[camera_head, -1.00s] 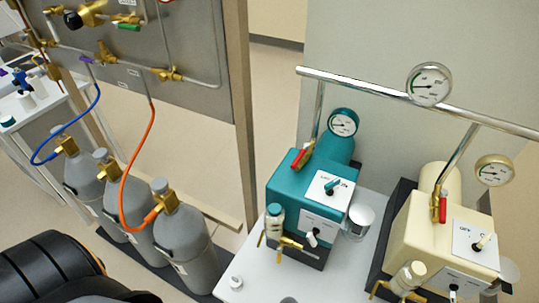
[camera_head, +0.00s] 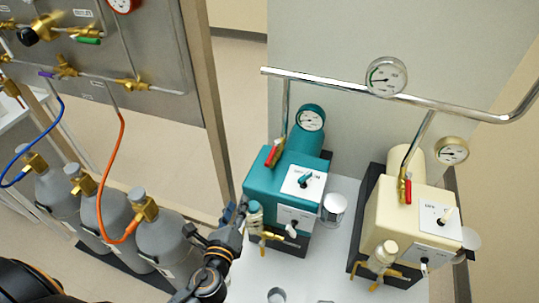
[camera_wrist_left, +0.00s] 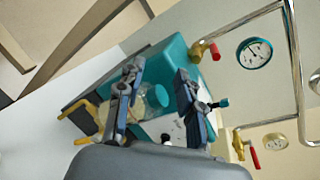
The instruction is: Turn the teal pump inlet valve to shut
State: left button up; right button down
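The teal pump (camera_head: 262,190) stands on a white bench. Its inlet valve (camera_head: 274,153) is a brass body with a red lever at the pump's upper left, below a metal pipe. The lever slants down and to the left in the head view. In the left wrist view the valve's red lever (camera_wrist_left: 215,51) shows beyond the fingers, at upper right. My left gripper (camera_head: 241,213) is at the pump's front left corner, near its glass oil bottle (camera_head: 255,215) and apart from the valve. In the left wrist view the gripper (camera_wrist_left: 159,76) is open, with nothing held. My right gripper is not in view.
A cream pump (camera_head: 385,222) with a similar red-levered valve (camera_head: 407,190) stands to the right. A metal pipe (camera_head: 330,83) with gauges runs above both pumps. Grey gas bottles (camera_head: 170,235) with blue and orange hoses stand at left. A glass jar (camera_head: 333,207) is between the pumps.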

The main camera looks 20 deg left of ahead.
aim_at(266, 167)
pick_arm(q)
jog(key=d+r+m+t+h, duration=0.25)
jog(key=d+r+m, duration=0.2)
jog(key=m, duration=0.25)
jog(key=shift+m, duration=0.4)
jog(key=w+p, duration=0.1)
jog(key=w, duration=0.3)
jog(key=w+p, duration=0.1)
jog(key=w, duration=0.3)
jog(key=w+r+p, duration=0.1)
jog(key=w, duration=0.3)
jog(key=shift+w+d, duration=0.1)
jog(key=shift+w, duration=1.05)
jog(key=shift+c, duration=0.3)
grip_shut()
